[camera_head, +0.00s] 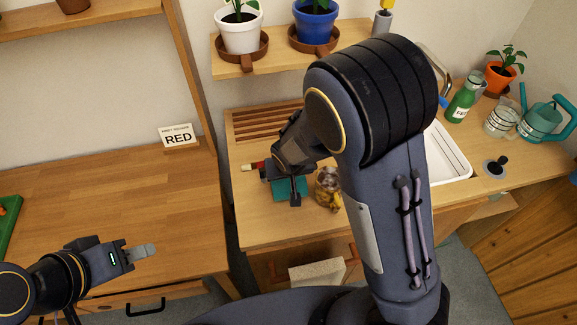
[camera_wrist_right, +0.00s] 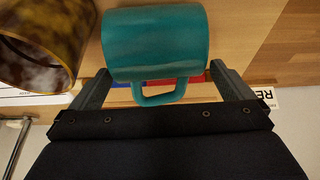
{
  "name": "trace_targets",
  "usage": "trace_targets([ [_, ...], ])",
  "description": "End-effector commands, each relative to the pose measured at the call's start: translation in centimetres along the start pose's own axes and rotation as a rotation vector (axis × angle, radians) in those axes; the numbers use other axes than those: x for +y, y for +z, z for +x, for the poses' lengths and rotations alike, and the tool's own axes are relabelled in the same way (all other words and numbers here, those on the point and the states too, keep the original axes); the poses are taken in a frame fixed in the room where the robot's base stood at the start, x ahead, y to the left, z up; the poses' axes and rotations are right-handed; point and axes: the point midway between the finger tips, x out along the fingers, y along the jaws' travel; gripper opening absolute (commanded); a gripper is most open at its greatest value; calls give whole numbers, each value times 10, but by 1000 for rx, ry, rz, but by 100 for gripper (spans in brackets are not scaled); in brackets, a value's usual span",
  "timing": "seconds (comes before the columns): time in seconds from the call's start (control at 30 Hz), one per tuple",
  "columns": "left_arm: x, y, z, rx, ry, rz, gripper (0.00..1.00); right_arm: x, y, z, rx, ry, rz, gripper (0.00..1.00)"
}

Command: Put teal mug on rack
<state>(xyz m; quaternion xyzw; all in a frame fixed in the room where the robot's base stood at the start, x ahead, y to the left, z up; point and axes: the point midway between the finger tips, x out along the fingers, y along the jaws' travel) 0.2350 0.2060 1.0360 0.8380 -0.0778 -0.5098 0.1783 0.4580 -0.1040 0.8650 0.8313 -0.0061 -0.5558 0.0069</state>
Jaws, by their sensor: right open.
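The teal mug (camera_head: 283,195) is on the wooden counter, partly hidden by my right gripper in the head view. In the right wrist view the mug (camera_wrist_right: 155,42) lies just beyond the fingertips, its handle pointing back between them. My right gripper (camera_wrist_right: 164,80) is open, one finger on each side of the handle; no grip on it shows. A slatted wooden rack (camera_head: 262,124) is at the back of the counter, partly covered by my right arm. My left gripper (camera_head: 146,250) is over the left worktop, away from the mug; its finger gap does not show clearly.
A brown mottled cup (camera_head: 328,190) stands close beside the teal mug; it also shows in the wrist view (camera_wrist_right: 38,45). Potted plants stand on a shelf (camera_head: 238,69) above. A white sink (camera_head: 447,155) is at right. A "RED" sign (camera_head: 178,136) stands left.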

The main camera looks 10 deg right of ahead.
Motion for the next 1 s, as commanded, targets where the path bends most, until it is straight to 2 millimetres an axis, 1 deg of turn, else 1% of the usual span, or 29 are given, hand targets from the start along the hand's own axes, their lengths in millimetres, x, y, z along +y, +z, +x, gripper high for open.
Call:
trace_targets([
  [0.03, 0, 0, 0, 0, 0, 0, 37, -1, 0, -11, 4, -4, -1, 100],
  [0.2, 1, -1, -2, -1, 0, 0, 37, -2, -1, -50, 4, -5, -1, 100],
  [0.3, 2, -2, -4, -1, 0, 0, 37, -1, -1, -71, 4, -5, -1, 100],
  [0.43, 3, -3, -7, -1, 0, 0, 37, -1, 0, -92, 2, -4, -1, 100],
  [0.6, 4, -4, -8, 0, 0, 0, 37, 0, 0, -105, -1, -1, -1, 100],
  [0.8, 4, -4, -8, -1, 0, 0, 37, 2, 2, -108, -10, -8, 8, 100],
  [0.87, 4, -4, -8, -1, 0, 0, 37, 7, 7, -109, -30, -29, 27, 100],
  [0.93, 4, -4, -8, -1, 0, 0, 37, 15, 16, -113, -68, -77, 63, 100],
  [1.0, 4, -4, -8, -1, 0, 0, 37, 27, 28, -123, -110, -148, 110, 100],
])
